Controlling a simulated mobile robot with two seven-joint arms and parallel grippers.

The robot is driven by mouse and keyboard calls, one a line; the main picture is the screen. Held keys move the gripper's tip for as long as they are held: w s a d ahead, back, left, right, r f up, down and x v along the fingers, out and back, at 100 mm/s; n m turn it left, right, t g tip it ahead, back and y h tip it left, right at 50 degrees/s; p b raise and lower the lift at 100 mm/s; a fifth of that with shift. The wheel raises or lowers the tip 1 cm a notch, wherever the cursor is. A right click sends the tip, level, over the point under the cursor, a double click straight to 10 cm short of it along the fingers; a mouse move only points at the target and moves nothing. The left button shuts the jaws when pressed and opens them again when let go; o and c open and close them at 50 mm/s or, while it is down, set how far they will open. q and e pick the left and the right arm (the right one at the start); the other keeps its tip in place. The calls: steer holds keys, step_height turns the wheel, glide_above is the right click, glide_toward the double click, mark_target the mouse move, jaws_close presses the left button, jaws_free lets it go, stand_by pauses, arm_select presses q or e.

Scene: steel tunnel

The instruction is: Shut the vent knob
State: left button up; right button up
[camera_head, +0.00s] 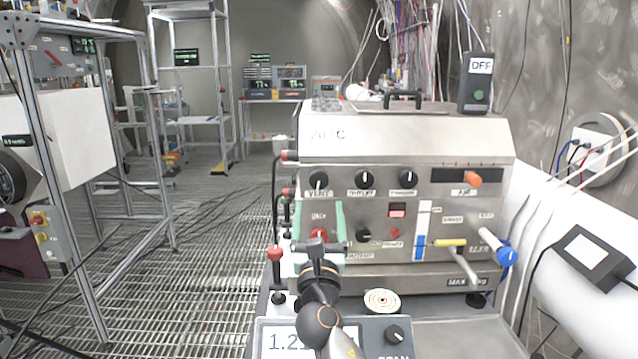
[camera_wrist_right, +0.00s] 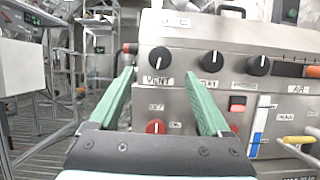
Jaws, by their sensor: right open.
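The vent knob (camera_head: 319,180) is a round black knob at the upper left of the steel box's front, above a "VENT" label. In the right wrist view the vent knob (camera_wrist_right: 160,58) shows a white pointer line aimed roughly downward. My right gripper (camera_head: 318,207) is in front of the panel, below the knob in the head view. Its two green fingers are apart and empty. In the right wrist view the gripper (camera_wrist_right: 159,75) has its fingertips to either side of the knob's lower part, without visible contact. My left gripper is not in view.
Two similar black knobs (camera_head: 365,179) sit right of the vent knob, then an orange slider (camera_head: 473,179). A red knob (camera_wrist_right: 155,127) is below it. A yellow-handled lever (camera_head: 449,242) and blue valve (camera_head: 507,256) are at lower right. A red-topped joystick (camera_head: 275,254) stands left.

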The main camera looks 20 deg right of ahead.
mark_target(319, 182)
steer(key=x, duration=0.8)
steer(key=shift+w, duration=0.15)
steer(key=shift+b, duration=0.3)
jaws_close()
